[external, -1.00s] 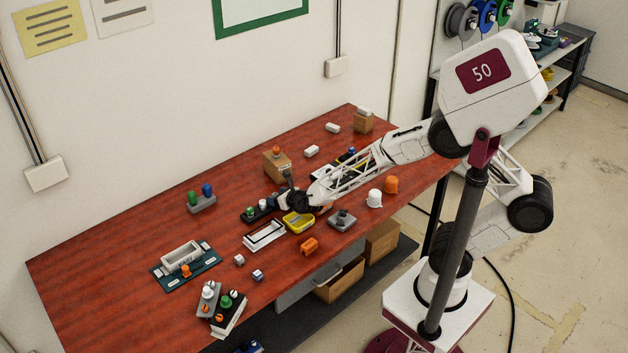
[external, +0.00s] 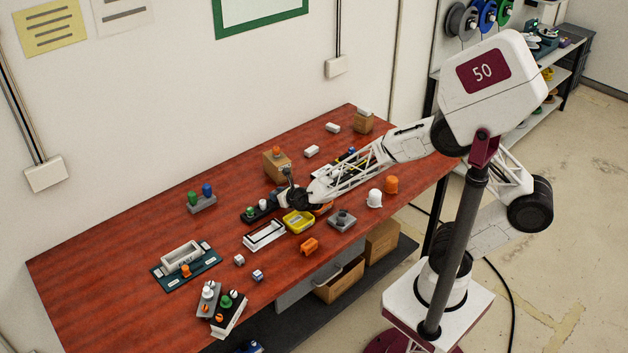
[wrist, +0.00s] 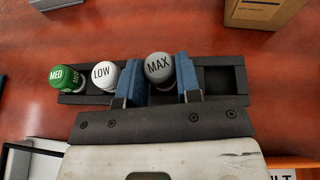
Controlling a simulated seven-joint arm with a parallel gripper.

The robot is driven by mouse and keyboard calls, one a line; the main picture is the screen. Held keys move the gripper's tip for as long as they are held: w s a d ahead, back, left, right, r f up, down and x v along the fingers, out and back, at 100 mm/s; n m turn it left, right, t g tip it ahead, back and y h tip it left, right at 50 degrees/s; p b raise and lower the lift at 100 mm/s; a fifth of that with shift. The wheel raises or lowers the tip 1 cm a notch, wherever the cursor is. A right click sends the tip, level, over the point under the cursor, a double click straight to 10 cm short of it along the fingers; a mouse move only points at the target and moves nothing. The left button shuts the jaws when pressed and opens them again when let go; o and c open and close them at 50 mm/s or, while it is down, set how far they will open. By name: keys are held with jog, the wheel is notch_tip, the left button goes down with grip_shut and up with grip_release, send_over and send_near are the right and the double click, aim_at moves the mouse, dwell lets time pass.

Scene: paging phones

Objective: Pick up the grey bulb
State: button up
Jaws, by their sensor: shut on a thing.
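The grey bulb (wrist: 158,68), marked MAX, stands in a dark rack (wrist: 222,80) in the wrist view. My gripper (wrist: 161,80) is shut on it, with one blue finger on each side. A white bulb (wrist: 104,75) marked LOW and a green bulb (wrist: 63,79) marked MED sit to its left in the same rack. The slot to its right is empty. In the external view my gripper (external: 278,200) is over the right end of the rack (external: 248,215), and the arm hides the grey bulb.
A wooden block (external: 277,166) with an orange knob stands behind the rack. A yellow tray (external: 298,222) and a white-framed tray (external: 264,236) lie in front. A grey stand (external: 201,204) with green and blue bulbs is to the left. The table's left back is clear.

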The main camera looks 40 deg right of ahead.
jog(key=shift+s+d+r, duration=0.1)
jog(key=shift+s+r, duration=0.1)
jog(key=shift+r, duration=0.45)
jog(key=shift+s+d+r, duration=0.1)
jog(key=shift+s+r, duration=0.1)
jog(key=shift+r, duration=0.4)
jog(key=s+d, duration=0.1)
jog(key=s, duration=0.3)
jog(key=s+d+r, duration=0.1)
jog(key=s+d, duration=0.1)
jog(key=s, duration=0.3)
jog(key=s+d, duration=0.2)
jog(key=s, duration=0.3)
jog(key=shift+s+r, duration=0.15)
